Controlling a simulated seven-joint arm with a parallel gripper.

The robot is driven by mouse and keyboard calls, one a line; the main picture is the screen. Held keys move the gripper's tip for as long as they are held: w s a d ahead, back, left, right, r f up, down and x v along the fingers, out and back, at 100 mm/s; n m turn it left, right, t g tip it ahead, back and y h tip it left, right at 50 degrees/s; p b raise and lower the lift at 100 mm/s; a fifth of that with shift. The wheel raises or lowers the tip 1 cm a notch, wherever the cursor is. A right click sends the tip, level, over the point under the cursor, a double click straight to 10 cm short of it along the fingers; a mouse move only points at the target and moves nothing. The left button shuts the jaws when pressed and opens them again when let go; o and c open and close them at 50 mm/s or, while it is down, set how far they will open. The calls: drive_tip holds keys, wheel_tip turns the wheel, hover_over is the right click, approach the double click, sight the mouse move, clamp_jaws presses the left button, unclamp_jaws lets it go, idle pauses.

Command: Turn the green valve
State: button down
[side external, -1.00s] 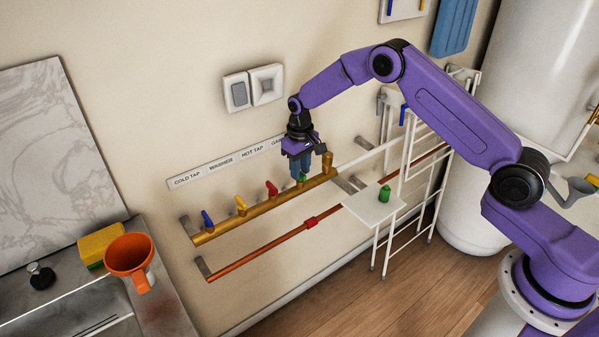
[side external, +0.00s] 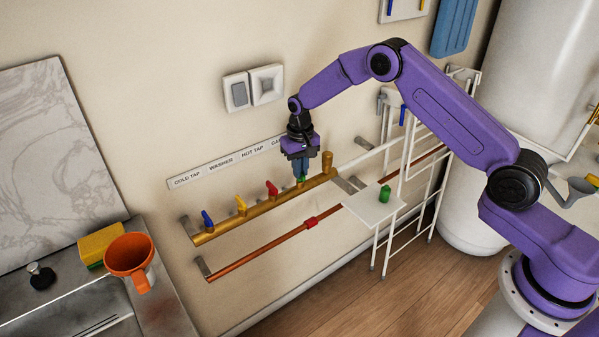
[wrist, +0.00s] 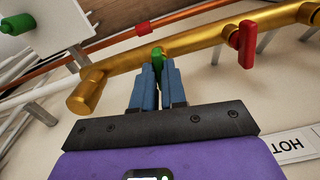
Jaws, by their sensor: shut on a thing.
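The green valve (wrist: 157,56) sits on the brass pipe (wrist: 202,39), at the end of the row of coloured valves. My gripper (wrist: 158,80) is shut on the green valve, with its blue fingers on either side of the handle in the wrist view. In the side view my gripper (side external: 301,172) points down at the pipe and hides most of the green valve (side external: 302,180). The valve's exact angle is hard to tell.
Red (side external: 272,188), yellow (side external: 241,205) and blue (side external: 207,218) valves stand left along the same pipe. A copper pipe (side external: 265,247) runs below.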

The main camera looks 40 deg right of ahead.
drive_tip(key=m, duration=0.3)
idle(0.4)
drive_tip(key=shift+m, duration=1.8)
drive_tip(key=shift+m, duration=1.6)
